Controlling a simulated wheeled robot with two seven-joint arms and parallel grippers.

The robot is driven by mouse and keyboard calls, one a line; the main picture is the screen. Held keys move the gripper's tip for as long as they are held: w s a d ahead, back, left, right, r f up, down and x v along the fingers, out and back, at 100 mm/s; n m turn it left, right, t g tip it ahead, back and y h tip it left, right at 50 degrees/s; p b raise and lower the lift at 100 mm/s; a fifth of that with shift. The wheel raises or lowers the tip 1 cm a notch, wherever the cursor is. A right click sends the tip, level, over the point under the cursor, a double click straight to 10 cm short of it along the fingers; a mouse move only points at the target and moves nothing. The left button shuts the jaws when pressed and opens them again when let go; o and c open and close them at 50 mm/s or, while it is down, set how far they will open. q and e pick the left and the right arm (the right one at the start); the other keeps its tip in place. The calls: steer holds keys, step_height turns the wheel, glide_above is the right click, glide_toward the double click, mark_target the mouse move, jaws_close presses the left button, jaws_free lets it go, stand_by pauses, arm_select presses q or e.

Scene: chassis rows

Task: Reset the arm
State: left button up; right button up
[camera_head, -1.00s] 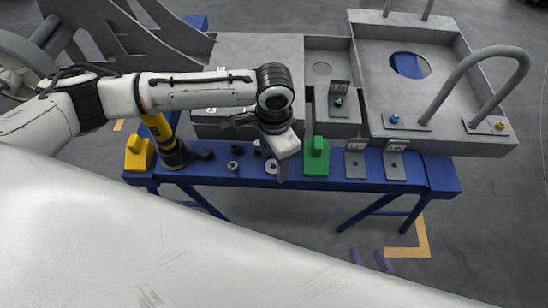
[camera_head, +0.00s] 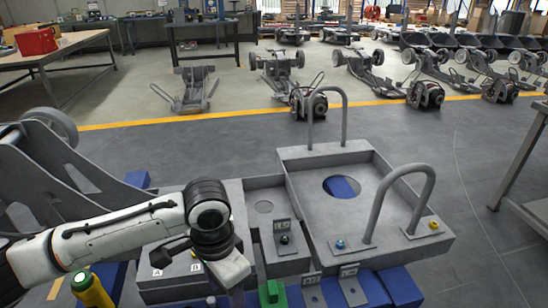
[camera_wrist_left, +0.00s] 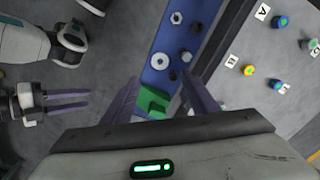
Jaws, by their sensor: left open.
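My left arm (camera_head: 130,228) reaches in from the left in the head view, above the grey chassis and the blue bench. Its gripper is mostly cut off at the bottom edge there. In the left wrist view the left gripper (camera_wrist_left: 160,95) has two purple fingers wide apart with nothing held. A green block (camera_wrist_left: 152,102) shows on the blue bench between and beyond them. My right gripper (camera_wrist_left: 68,101) shows at the left of the wrist view, with two purple fingers apart and empty. It is out of the head view.
The grey chassis tray (camera_head: 300,165) with bent tube handles (camera_head: 345,118) stands right of my left arm. A washer and nuts (camera_wrist_left: 158,61) lie on the blue bench (camera_wrist_left: 165,38). A yellow tool (camera_head: 92,290) is at lower left. Open floor (camera_head: 230,145) lies beyond.

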arm_select(q)
steer(key=s+d+f+t+h, duration=0.1)
steer(key=s+d+f+h, duration=0.3)
steer(key=s+d, duration=0.4)
steer(key=s+a+f+n+t+y, duration=0.1)
steer(key=s+a+f+n+y, duration=0.15)
steer(key=s+a, duration=0.45)
steer(key=s+a+f+n+t+y, duration=0.1)
steer(key=s+a+f+n+t, duration=0.2)
steer(key=a, duration=0.8)
steer(key=w+d+f+t+h, duration=0.2)
steer(key=w+d+f, duration=0.3)
steer(key=f, duration=0.4)
steer(key=shift+d+n+t+p, duration=0.3)
steer(key=shift+d+n+t, duration=0.15)
steer(key=shift+d+t, duration=0.4)
